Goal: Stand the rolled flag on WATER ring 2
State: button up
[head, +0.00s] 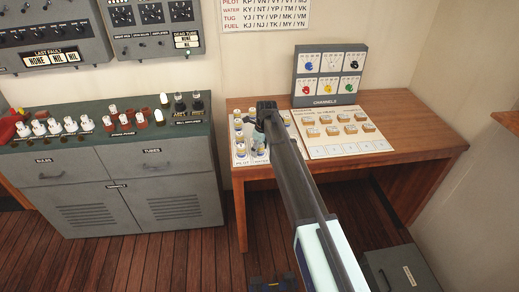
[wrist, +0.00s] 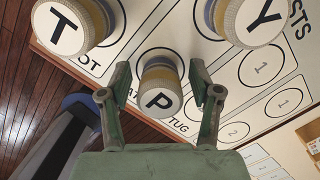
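In the wrist view, a rolled flag with P on its white cap (wrist: 160,100) stands between the fingers of my gripper (wrist: 160,82). The fingers are apart, with a gap on each side of the roll. Rolled flags marked T (wrist: 62,27) and Y (wrist: 255,20) are at the upper left and upper right. In the head view, my arm and gripper cover part of the white hoist board (head: 239,158). WATER ring 2 cannot be made out.
A card with several small tan blocks (head: 349,129) and a CHANNELS panel (head: 329,75) are on the wooden table (head: 420,130). A grey cabinet (head: 125,180) stands to the left.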

aim_at(263, 146)
jog(key=r+b, duration=0.1)
jog(key=r, duration=0.3)
jog(key=d+r+b, duration=0.1)
jog(key=r, duration=0.3)
jog(key=s+r+b, duration=0.1)
jog(key=r, duration=0.3)
jog(key=shift+d+r, duration=0.1)
jog(key=shift+d, duration=0.2)
